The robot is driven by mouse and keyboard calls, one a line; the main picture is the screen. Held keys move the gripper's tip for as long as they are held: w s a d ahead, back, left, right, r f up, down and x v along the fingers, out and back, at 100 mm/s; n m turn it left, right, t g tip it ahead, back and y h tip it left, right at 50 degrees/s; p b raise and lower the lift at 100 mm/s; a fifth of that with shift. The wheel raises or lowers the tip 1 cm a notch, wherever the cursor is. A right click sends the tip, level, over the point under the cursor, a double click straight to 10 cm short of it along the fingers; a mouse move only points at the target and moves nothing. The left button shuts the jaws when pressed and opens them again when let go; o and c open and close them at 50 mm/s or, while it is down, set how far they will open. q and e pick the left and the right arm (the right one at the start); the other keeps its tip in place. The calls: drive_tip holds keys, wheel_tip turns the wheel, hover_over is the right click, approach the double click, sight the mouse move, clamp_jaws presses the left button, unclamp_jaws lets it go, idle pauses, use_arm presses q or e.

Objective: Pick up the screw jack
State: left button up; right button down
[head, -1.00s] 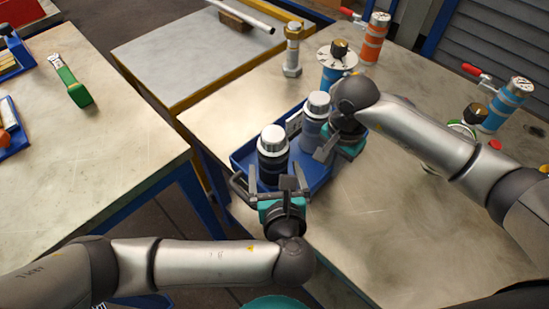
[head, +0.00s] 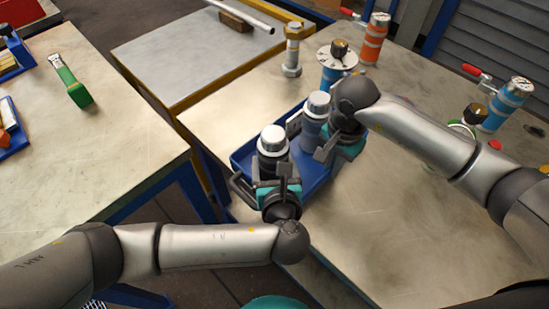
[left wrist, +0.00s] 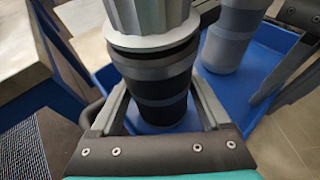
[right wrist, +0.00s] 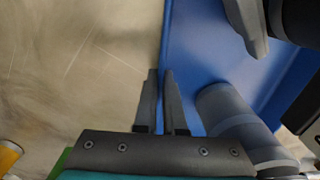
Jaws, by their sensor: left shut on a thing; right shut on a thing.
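The dark screw jack (head: 272,141) with a ribbed silver head stands upright in the blue tray (head: 318,178); its dark body also shows in the left wrist view (left wrist: 150,72). My left gripper (head: 274,172) has a finger on each side of that body and is shut on it; its fingers show in the left wrist view (left wrist: 158,88). My right gripper (head: 330,145) is shut on the tray's side wall, and its fingers straddle the wall in the right wrist view (right wrist: 162,78). The jack's base is partly hidden by my left gripper.
A grey-blue silver-capped cylinder (head: 315,122) stands beside the jack in the tray. Behind are a large bolt (head: 293,50), a dial-topped blue vessel (head: 330,72) and an orange vessel (head: 374,40). A blue vessel (head: 507,103) stands right. The front tabletop is clear.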

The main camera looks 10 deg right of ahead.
sight(274, 135)
use_arm(q)
clamp_jaws()
drive_tip(key=shift+r, duration=5.15)
use_arm(e)
drive_tip(key=c, duration=0.9)
unclamp_jaws()
drive_tip(key=shift+r, duration=0.1)
wheel_tip(274, 135, up, 12)
drive_tip(key=shift+f, duration=0.1)
